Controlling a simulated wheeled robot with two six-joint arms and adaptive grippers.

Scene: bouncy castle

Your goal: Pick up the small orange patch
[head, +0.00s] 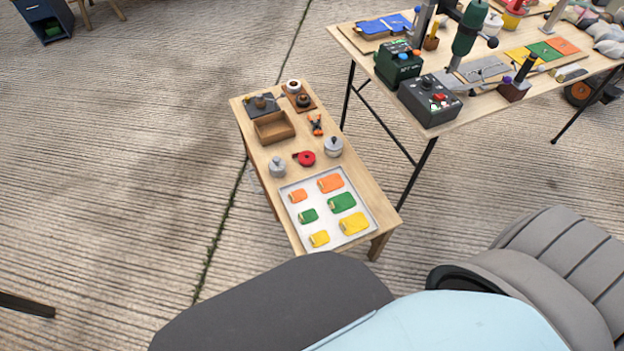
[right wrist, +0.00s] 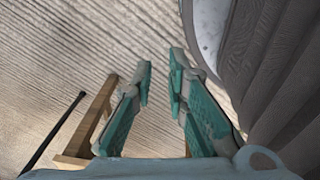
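The small orange patch (head: 298,196) lies on the white tray (head: 300,240) in the head view, at the tray's upper left. A larger orange patch (head: 330,183) lies to its right, and a small green patch (head: 308,215) lies just below it. My right gripper (right wrist: 160,75) shows in the right wrist view with its teal fingers apart and nothing between them, over the ribbed concrete floor. It is not seen in the head view, so its distance from the patch is unclear. My left gripper is in neither view.
The tray, with green and yellow patches, sits on a low wooden table (head: 384,212). Behind it are two grey-lidded pots, red tape (head: 305,158) and a wooden box (head: 273,127).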

